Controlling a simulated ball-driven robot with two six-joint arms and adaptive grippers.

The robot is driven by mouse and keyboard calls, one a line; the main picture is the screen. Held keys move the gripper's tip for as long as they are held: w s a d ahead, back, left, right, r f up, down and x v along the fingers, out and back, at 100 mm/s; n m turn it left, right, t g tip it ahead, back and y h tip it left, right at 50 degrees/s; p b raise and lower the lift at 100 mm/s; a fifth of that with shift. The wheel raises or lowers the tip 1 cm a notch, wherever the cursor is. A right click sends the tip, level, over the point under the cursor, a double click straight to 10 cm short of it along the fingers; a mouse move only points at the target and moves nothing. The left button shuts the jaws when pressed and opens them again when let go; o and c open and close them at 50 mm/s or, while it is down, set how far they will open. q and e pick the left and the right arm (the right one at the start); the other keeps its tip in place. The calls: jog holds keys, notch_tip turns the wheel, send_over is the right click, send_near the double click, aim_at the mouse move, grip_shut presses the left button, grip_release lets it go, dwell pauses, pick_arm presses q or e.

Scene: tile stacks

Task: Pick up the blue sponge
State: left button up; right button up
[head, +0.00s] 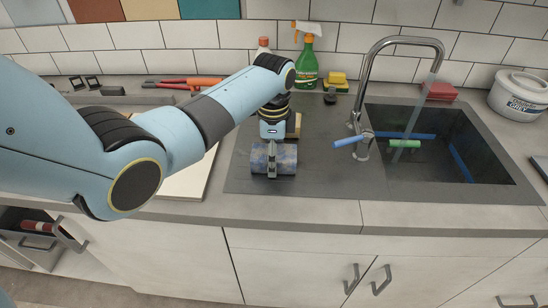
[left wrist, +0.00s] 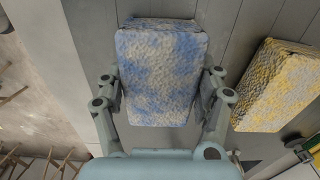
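The blue sponge (head: 286,160), mottled blue and white, is at the dark counter panel left of the sink. My left gripper (head: 272,160) points down over it, with one finger across its near face. In the left wrist view the sponge (left wrist: 160,75) fills the space between the two fingers (left wrist: 160,100), with a pad against each side. Whether the sponge touches the counter or is slightly raised I cannot tell. My right gripper is not in view.
A yellow mottled sponge (left wrist: 280,85) lies close beside the blue one. A green spray bottle (head: 307,65) and a yellow-green sponge stack (head: 336,81) stand behind. The faucet (head: 366,90) and sink (head: 440,125) are to the right. The counter between gripper and faucet is clear.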

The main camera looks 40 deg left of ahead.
pick_arm(q)
jog(key=c, duration=0.4)
jog(key=shift+c, duration=0.2)
jog(key=shift+r, duration=0.25)
notch_tip(320, 180, up, 4)
jog(key=shift+w+f, duration=0.1)
jog(key=shift+f, duration=0.05)
jog(key=w+d+r+b, duration=0.3)
jog(key=w+d+r, duration=0.3)
jog(key=d, duration=0.3)
jog(key=shift+w+d+r, duration=0.15)
jog(key=shift+d+r, duration=0.25)
